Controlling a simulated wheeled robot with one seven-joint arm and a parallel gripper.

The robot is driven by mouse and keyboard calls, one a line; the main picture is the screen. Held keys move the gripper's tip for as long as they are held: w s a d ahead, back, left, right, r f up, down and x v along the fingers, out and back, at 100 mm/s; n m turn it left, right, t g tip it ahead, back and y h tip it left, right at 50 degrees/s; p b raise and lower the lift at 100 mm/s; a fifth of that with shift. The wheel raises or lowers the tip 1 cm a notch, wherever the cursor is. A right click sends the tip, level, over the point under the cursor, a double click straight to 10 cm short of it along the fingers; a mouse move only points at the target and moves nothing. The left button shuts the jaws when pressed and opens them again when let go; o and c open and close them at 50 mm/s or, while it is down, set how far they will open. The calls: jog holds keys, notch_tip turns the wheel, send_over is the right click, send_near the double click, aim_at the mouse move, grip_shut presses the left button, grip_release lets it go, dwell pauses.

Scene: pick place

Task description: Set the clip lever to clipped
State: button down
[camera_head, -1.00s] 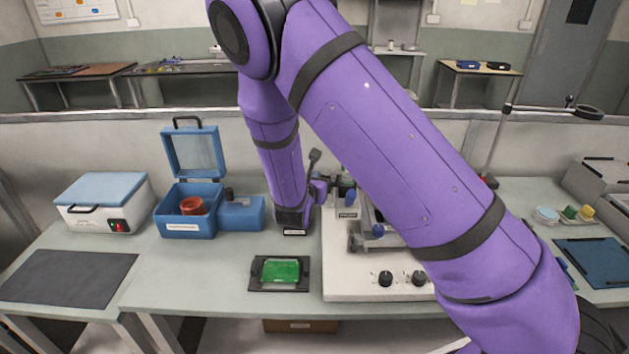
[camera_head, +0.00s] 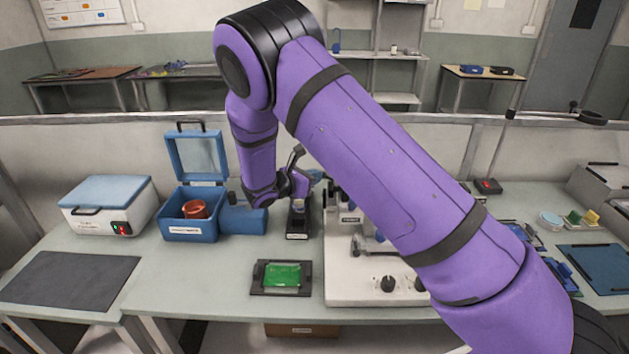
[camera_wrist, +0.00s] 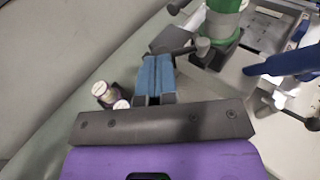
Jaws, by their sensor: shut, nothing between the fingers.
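The clip lever (camera_head: 297,156) looks like a dark lever with a knobbed end, standing up and tilted to the right above a black stand (camera_head: 297,222) with a white label. The stand is on the bench left of the white machine. My gripper (camera_head: 312,176) is beside the lever, partly hidden by my own wrist. In the wrist view my gripper (camera_wrist: 153,66) has its blue finger pads together, with nothing between them. A dark grey bar with a block end (camera_wrist: 202,46) lies just beyond the fingertips; I cannot tell whether they touch it.
A blue open-lidded box (camera_head: 190,226) holding a red-brown ring stands left of my wrist. A green board (camera_head: 282,275) lies in a black holder in front. The white machine (camera_head: 370,288) with knobs is at the right. Two small capped bottles (camera_wrist: 110,94) show in the wrist view.

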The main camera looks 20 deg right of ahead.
jog(key=w+d+m+g, duration=0.1)
jog(key=m+g, duration=0.1)
jog(key=g, duration=0.1)
jog(key=w+d+m+g, duration=0.1)
jog(key=m+g, duration=0.1)
jog(key=g, duration=0.1)
jog(key=w+d+m+g+h, duration=0.1)
jog(key=m+g, duration=0.1)
jog(key=shift+w+m+g, duration=0.15)
jog(key=shift+m+g, duration=0.15)
jog(key=shift+g, duration=0.1)
